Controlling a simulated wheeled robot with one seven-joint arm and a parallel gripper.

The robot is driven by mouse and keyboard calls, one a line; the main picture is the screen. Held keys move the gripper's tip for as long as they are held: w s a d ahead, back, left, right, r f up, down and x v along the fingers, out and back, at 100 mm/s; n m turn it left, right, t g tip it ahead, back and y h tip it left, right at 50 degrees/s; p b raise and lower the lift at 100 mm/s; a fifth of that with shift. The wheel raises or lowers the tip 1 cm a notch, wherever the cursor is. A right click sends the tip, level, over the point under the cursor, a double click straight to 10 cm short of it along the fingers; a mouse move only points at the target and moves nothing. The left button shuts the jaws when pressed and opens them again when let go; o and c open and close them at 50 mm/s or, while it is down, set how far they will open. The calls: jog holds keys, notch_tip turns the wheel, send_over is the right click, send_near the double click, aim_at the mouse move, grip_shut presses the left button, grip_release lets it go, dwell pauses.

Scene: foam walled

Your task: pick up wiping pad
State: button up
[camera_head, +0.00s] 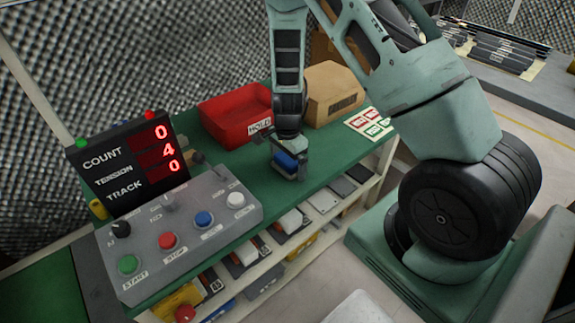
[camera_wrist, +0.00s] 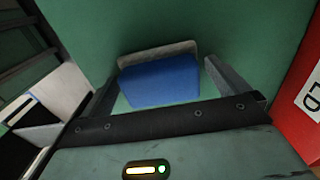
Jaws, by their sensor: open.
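The wiping pad (camera_wrist: 160,83) has a blue body with a grey edge along its far side. It lies on the green bench top (camera_head: 222,170). In the head view the pad (camera_head: 286,160) shows at my gripper's lower end, partly covered by it. My gripper (camera_head: 290,168) points down at the bench. In the wrist view my gripper (camera_wrist: 165,85) is open, with one finger on each side of the pad. I cannot tell how far down the fingers reach.
A red bin (camera_head: 225,118) marked HOLD stands behind my gripper, close at the right in the wrist view. A cardboard box (camera_head: 335,90) and a label sheet (camera_head: 370,123) are to the right. A control panel (camera_head: 180,235) with a counter display (camera_head: 130,165) stands left. Shelves lie below the bench.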

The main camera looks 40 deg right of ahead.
aim_at(287, 158)
jog(key=c, duration=1)
notch_tip(287, 158, up, 10)
jog(key=shift+r+p, duration=0.1)
jog(key=shift+p, duration=0.9)
jog(key=shift+o, duration=0.9)
